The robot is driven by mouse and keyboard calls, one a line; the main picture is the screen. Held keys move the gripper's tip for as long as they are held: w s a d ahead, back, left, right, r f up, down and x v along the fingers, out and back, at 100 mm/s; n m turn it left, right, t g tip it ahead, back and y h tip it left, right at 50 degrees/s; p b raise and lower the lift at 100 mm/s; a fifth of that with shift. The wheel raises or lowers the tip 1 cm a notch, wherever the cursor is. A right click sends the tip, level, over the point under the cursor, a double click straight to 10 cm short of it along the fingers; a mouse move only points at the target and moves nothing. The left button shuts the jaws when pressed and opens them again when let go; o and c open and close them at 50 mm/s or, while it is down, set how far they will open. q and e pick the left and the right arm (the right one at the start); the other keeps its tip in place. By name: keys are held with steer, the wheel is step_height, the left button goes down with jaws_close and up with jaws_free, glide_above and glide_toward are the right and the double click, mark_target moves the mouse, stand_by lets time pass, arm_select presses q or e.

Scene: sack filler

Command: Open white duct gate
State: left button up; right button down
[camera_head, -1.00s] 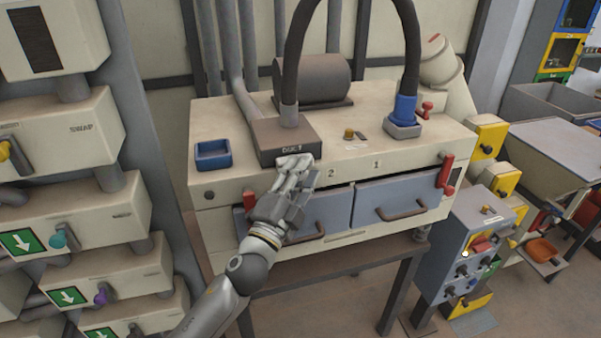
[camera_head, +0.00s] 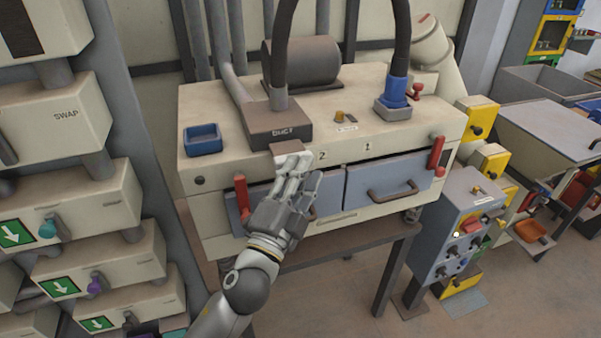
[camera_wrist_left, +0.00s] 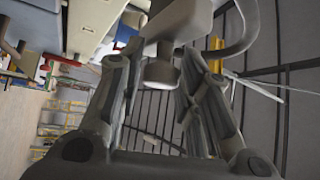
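The dark box marked DUCT (camera_head: 280,127) stands on the front of the cream machine top. A small brownish block (camera_head: 284,152) sticks out of its front, just above my left fingertips. My left gripper (camera_head: 292,163) reaches up to it from below. My right gripper is not in view.
Below are two grey-blue drawers (camera_head: 388,187) with bar handles and red levers (camera_head: 437,153). A blue tray (camera_head: 202,139) sits left of the box, and a hose rises from its top. A cabinet stack (camera_head: 90,210) stands left; a control box (camera_head: 462,225) stands right.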

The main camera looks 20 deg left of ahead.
arm_select(q)
steer(key=shift+o, duration=1)
steer(key=v, duration=1.2)
